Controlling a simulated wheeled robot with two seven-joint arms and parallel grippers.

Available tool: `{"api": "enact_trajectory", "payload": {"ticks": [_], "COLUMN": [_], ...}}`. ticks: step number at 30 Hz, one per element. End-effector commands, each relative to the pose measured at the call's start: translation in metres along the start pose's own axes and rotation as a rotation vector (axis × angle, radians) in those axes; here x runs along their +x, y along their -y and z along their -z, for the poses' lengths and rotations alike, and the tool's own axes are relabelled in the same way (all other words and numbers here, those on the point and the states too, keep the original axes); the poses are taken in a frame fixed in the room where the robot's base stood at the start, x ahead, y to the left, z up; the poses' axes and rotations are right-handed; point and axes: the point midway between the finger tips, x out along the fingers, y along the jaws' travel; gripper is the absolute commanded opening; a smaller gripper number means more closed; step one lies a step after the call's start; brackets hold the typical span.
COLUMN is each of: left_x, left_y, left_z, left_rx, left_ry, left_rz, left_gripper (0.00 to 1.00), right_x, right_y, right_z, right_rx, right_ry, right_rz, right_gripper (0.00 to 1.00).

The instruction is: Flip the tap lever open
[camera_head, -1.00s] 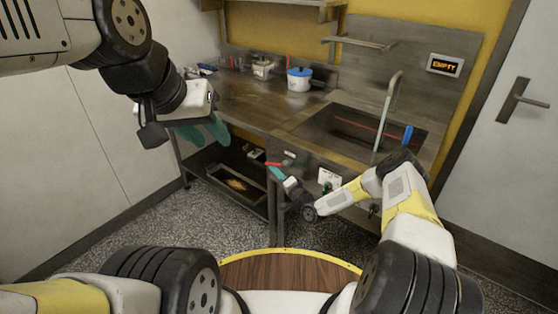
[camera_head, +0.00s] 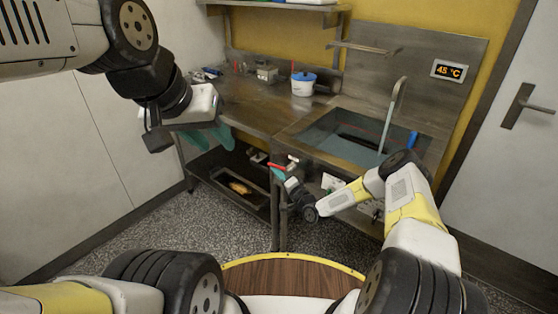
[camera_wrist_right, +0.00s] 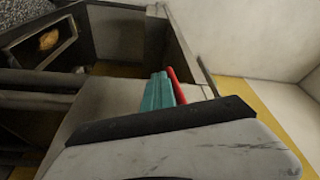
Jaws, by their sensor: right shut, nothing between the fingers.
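A red lever (camera_head: 276,166) sticks out at the front of the sink counter. It also shows in the right wrist view (camera_wrist_right: 176,86), right beside my teal fingertips. My right gripper (camera_head: 278,174) is shut and empty, its tips at the red lever; whether they touch it I cannot tell. A tall tap (camera_head: 390,116) stands behind the sink (camera_head: 325,128), with a blue lever (camera_head: 413,140) at its right. The sink holds bluish liquid. My left gripper (camera_head: 207,138) hangs over the left counter edge, its teal fingers apart, with nothing seen between them.
A lower shelf (camera_head: 232,187) holds a tan item. A door (camera_head: 510,140) is at the right.

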Motion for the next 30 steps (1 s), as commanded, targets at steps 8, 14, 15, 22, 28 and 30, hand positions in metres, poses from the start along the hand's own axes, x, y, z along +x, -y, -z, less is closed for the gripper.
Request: {"api": "enact_trajectory", "payload": {"ticks": [8, 14, 15, 22, 28, 30], "left_x": [0.000, 0.000, 0.000, 0.000, 0.000, 0.000], "left_y": [0.000, 0.000, 0.000, 0.000, 0.000, 0.000], "left_z": [0.000, 0.000, 0.000, 0.000, 0.000, 0.000], "left_rx": [0.000, 0.000, 0.000, 0.000, 0.000, 0.000], "left_ry": [0.000, 0.000, 0.000, 0.000, 0.000, 0.000], "left_rz": [0.000, 0.000, 0.000, 0.000, 0.000, 0.000], "left_gripper": [0.36, 0.36, 0.36, 0.36, 0.36, 0.36], "right_x": [0.000, 0.000, 0.000, -0.017, -0.052, -0.062], "right_y": [0.000, 0.000, 0.000, -0.001, -0.001, -0.001], "right_z": [0.000, 0.000, 0.000, 0.001, 0.001, 0.000], "right_rx": [0.000, 0.000, 0.000, 0.002, 0.001, 0.002], "right_ry": [0.001, 0.000, 0.000, -0.001, -0.001, 0.000], "right_rz": [0.000, 0.000, 0.000, -0.002, -0.002, -0.002], "right_gripper": [0.00, 0.00, 0.00, 0.00, 0.00, 0.00]}}
